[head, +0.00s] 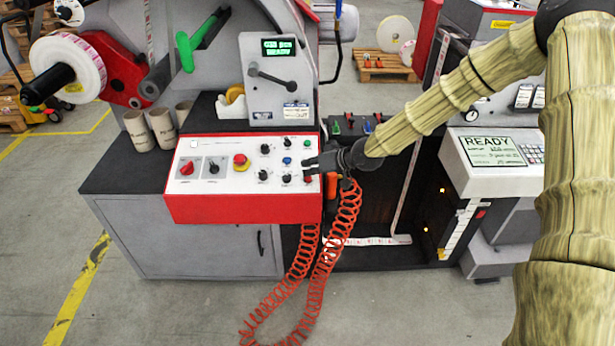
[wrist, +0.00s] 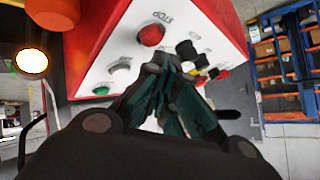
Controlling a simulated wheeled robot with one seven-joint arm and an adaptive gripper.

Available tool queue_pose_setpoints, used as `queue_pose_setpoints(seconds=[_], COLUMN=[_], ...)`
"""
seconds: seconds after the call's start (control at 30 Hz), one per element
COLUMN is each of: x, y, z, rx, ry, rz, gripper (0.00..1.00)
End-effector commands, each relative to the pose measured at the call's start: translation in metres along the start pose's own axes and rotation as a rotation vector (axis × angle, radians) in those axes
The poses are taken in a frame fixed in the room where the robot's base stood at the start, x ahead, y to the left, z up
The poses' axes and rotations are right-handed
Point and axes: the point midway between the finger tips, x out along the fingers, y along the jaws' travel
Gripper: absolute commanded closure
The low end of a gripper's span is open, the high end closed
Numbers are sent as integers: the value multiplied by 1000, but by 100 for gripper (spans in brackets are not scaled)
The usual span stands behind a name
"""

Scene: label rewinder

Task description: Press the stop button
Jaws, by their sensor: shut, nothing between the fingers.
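The control panel (head: 225,196) has a white face and a red front, with several knobs and buttons. In the wrist view, the round red stop button (wrist: 151,34) sits on the panel's white face (wrist: 192,20) beside the printed word STOP. My gripper (head: 309,167) is shut and empty over the panel's right end in the head view. In the wrist view, my gripper's dark fingers (wrist: 172,68) are close to the stop button, below it in the picture. I cannot tell whether they touch the panel. In the head view, the gripper crowds that end of the panel.
A red emergency knob with a yellow collar (head: 241,162) is further left on the panel. An orange coiled hose (head: 345,212) hangs at its right end. Cardboard cores (head: 152,129) stand behind its left end. A READY display (head: 492,151) is at the right.

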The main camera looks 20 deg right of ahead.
Motion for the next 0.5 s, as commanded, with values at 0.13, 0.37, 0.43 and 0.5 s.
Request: queue_pose_setpoints(seconds=[0.13, 0.37, 0.43, 0.5], x=[0, -2, -4, -8], y=[0, -1, -3, -6], z=[0, -2, -4, -7], rx=[0, 0, 0, 0], ry=[0, 1, 1, 1], rz=[0, 0, 0, 0], gripper=[100, 100, 100, 100])
